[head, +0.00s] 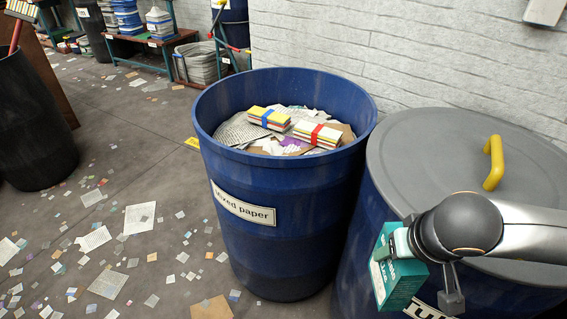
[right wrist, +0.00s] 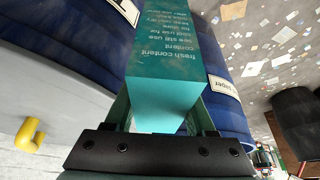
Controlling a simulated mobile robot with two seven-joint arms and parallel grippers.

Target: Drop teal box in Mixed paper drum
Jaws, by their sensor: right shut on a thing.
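The teal box (head: 398,279) is held in my right gripper (head: 428,272), in front of the lidded drum at the right of the head view. The teal box (right wrist: 165,62) also fills the middle of the right wrist view, with white print on one face, between the fingers of my right gripper (right wrist: 158,122). The open blue drum labelled "mixed paper" (head: 262,252) stands left of the box. It holds paper scraps and two banded bundles (head: 268,118). The box is outside this drum, to its right and nearer me. My left gripper is not in view.
A second blue drum has a grey lid (head: 425,150) with a yellow handle (head: 494,163), close beside the open drum. A dark bin (head: 35,125) stands at the left. Paper scraps litter the floor. Shelves with stacked goods (head: 160,25) stand at the back.

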